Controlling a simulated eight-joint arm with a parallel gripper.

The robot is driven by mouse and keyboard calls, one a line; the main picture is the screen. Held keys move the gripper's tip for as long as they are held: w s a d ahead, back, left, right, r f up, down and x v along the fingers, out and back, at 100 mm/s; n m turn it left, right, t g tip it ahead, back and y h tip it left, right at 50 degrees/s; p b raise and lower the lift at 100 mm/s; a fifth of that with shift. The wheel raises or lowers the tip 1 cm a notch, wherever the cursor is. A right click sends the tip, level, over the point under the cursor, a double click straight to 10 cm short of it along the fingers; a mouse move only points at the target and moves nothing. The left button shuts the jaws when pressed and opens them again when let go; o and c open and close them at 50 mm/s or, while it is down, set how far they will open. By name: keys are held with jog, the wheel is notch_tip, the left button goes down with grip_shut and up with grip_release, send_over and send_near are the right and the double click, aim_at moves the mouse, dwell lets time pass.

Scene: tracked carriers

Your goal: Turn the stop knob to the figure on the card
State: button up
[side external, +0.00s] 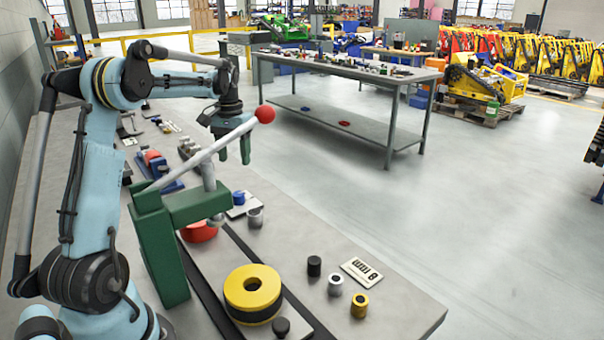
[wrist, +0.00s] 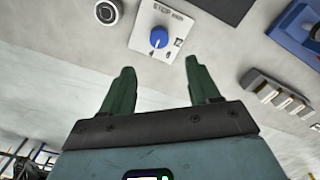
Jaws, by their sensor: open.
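The stop knob (wrist: 158,37) is a round blue knob with a white pointer mark, on a white plate (wrist: 145,20) lettered STOP. In the side view the blue knob (side external: 239,197) sits on the bench behind the green lever press. A white card (side external: 361,271) with dark print lies flat near the bench's right edge; its figure is too small to read surely. My gripper (side external: 234,158) is open and empty, pointing down above the knob and apart from it. In the wrist view the knob lies beyond the green fingertips of my gripper (wrist: 158,72), between their lines.
A green press (side external: 160,240) with a long lever and red ball (side external: 265,114) stands close to my gripper. A yellow ring (side external: 252,292), a grey cup (side external: 255,217) and several small cylinders stand on the bench.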

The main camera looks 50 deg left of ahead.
aim_at(239, 193)
notch_tip(239, 193, down, 12)
jog(key=shift+r, duration=0.15)
dwell(0.3)
jog(key=shift+c, duration=0.4)
jog(key=c, duration=1)
